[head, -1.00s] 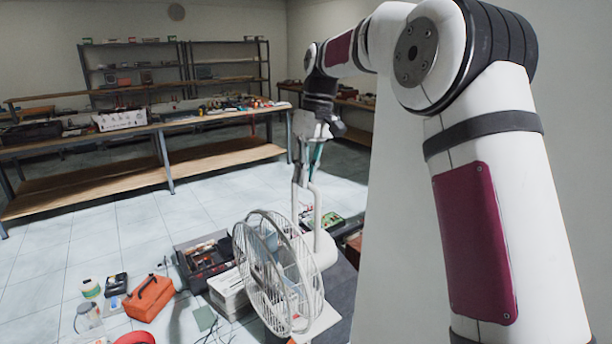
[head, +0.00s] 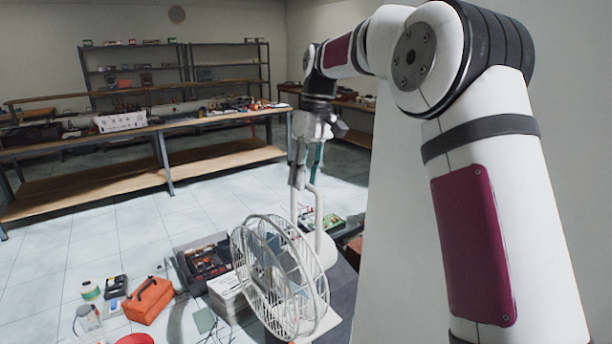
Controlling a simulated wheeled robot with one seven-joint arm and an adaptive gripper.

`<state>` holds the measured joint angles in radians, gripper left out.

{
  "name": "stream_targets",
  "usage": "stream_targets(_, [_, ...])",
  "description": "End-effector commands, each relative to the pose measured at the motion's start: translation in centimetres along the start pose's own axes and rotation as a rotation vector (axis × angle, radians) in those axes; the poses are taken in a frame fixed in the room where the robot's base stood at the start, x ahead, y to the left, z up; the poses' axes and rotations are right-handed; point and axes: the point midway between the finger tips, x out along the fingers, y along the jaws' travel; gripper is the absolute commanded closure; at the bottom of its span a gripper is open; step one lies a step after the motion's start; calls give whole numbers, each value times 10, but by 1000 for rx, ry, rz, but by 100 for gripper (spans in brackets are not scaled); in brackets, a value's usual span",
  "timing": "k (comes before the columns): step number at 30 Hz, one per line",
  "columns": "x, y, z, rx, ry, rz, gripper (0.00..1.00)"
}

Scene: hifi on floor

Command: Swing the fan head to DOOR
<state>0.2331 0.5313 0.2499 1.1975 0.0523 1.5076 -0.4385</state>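The fan (head: 280,277) is white with a round wire cage. It stands low in the middle of the head view, with its cage turned toward the lower left. A white upright loop (head: 318,215) rises behind the cage. My gripper (head: 306,178) points down at the top of this loop, above and behind the cage. Its fingers overlap the loop in the picture, so I cannot tell whether they touch it or are open or shut. No marking that reads DOOR can be made out.
An orange case (head: 148,300), an open toolbox (head: 207,262) and a stack of white paper or boxes (head: 228,292) lie left of the fan. A long workbench (head: 150,128) stands behind. The tiled floor between is clear. A pale panel (head: 385,230) stands right of the fan.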

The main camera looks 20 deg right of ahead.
Motion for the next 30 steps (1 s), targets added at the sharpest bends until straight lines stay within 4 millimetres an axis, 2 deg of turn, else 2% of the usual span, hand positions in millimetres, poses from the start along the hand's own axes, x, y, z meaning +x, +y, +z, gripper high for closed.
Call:
stream_targets(8, [-7,0,0,2,0,0,67])
stream_targets(21, [-80,1,-1,1,2,1,67])
stream_targets(30, [-110,0,-1,0,0,0,67])
